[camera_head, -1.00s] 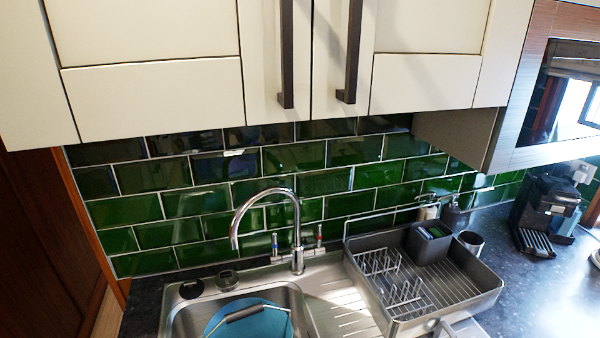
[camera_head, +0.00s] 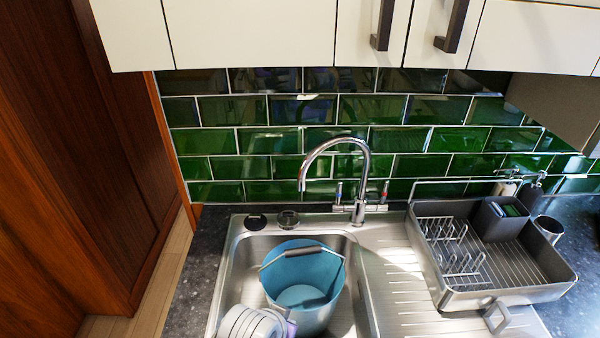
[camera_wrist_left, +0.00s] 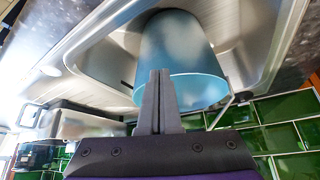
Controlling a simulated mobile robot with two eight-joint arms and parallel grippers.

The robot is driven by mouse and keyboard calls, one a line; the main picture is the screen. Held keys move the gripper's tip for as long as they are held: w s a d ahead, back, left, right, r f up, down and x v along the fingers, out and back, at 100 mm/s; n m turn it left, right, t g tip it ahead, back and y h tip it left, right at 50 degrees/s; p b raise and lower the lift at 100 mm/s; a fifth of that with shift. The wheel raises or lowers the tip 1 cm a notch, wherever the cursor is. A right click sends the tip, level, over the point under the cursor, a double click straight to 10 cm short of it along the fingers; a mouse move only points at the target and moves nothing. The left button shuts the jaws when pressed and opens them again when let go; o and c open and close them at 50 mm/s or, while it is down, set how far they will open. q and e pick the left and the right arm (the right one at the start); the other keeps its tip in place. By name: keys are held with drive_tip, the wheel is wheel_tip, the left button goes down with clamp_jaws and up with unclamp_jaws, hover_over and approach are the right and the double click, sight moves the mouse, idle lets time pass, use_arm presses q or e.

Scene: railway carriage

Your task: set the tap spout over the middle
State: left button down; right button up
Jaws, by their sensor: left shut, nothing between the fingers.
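The chrome tap (camera_head: 363,165) stands behind the sink, at the back edge between basin and drainer. Its tall arched spout points left in the head view, and the spout tip (camera_head: 301,184) hangs above the basin's back part. The steel sink basin (camera_head: 235,262) holds a blue bucket (camera_head: 325,310) with a grey handle. The bucket also shows in the left wrist view (camera_wrist_left: 175,55). My left gripper (camera_wrist_left: 160,75) is shut and empty, with the bucket beyond its fingers in that view. In the head view, part of my left arm shows low over the basin; its fingertips are hidden. My right gripper is not in view.
A grey dish rack (camera_head: 470,300) stands on the drainer to the right, with a caddy (camera_head: 500,222) and a metal cup (camera_head: 548,228). Wall cupboards (camera_head: 270,30) hang above the green tiles. A wooden panel (camera_head: 90,150) bounds the left side.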

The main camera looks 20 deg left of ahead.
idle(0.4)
